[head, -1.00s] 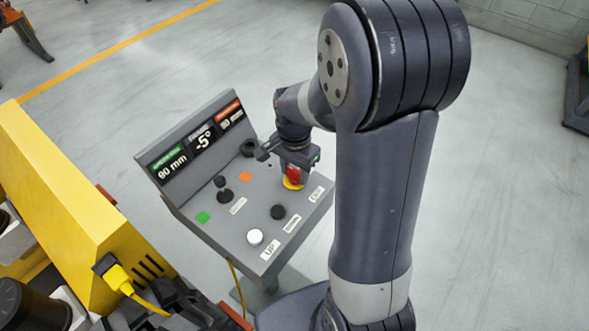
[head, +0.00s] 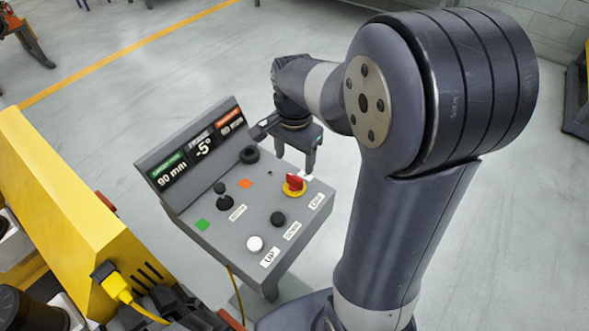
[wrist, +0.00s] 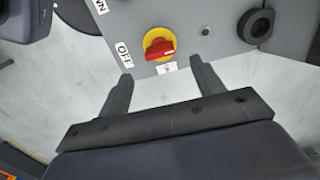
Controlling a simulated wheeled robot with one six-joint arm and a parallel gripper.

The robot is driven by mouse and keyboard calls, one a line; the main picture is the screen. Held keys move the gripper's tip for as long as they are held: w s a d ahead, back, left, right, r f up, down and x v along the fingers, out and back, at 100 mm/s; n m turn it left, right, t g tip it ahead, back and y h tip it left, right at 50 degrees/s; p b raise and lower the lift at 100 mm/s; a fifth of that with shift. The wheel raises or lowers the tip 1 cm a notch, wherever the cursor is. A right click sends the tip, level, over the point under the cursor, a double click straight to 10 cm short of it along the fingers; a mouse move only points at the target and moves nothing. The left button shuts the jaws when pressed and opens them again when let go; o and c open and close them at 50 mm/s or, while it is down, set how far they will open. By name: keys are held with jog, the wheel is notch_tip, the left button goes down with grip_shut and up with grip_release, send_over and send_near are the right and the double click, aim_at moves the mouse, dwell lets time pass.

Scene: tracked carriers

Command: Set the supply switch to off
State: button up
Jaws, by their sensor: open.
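The supply switch (head: 294,183) is a red rotary handle on a yellow disc, near the right edge of the grey control panel (head: 225,226). In the wrist view the switch (wrist: 159,46) shows whole, with its red handle lying nearly level across the disc.
The panel also carries a black joystick (head: 224,194), a black button (head: 277,218), a white button (head: 255,243), a black ring (head: 249,154) and a display (head: 198,146). A yellow machine (head: 60,190) stands at left. Floor beyond the panel is clear.

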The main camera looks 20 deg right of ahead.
aim_at(294, 177)
jog(key=shift+r, duration=1.55)
jog(key=shift+f, duration=0.1)
notch_tip(294, 177, down, 11)
jog(key=shift+s, duration=0.1)
jog(key=shift+m, duration=0.3)
jog(key=shift+m+p, duration=0.3)
jog(key=shift+m, duration=0.4)
